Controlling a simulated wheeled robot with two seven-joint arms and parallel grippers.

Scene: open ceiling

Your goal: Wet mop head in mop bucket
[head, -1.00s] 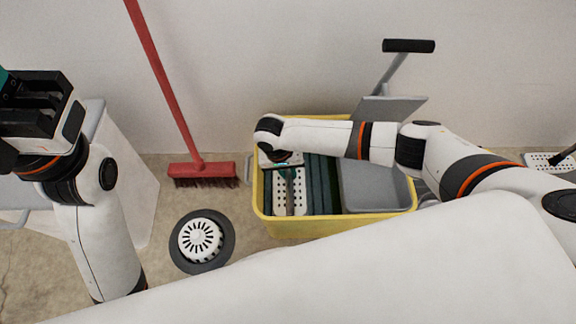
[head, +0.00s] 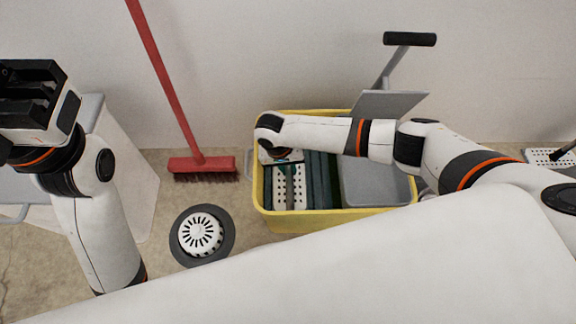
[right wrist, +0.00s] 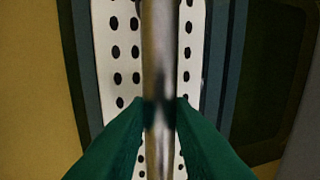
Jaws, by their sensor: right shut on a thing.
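The yellow mop bucket (head: 335,219) stands on the floor by the wall. The white mop head (head: 283,190), a flat plate with holes, is down inside its left part. It also shows in the right wrist view (right wrist: 115,50), with the grey metal mop handle (right wrist: 160,45) running over it. My right gripper (right wrist: 160,108) has its green fingers shut on this handle, low down over the mop head. In the head view my right wrist covers the far end of the mop head. My left gripper (head: 30,95) is raised at the left edge; its fingertips do not show clearly.
A grey wringer with a black-gripped lever (head: 408,40) stands at the bucket's back right. A red broom (head: 202,165) leans on the wall. Another perforated white plate (head: 545,156) is far right.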

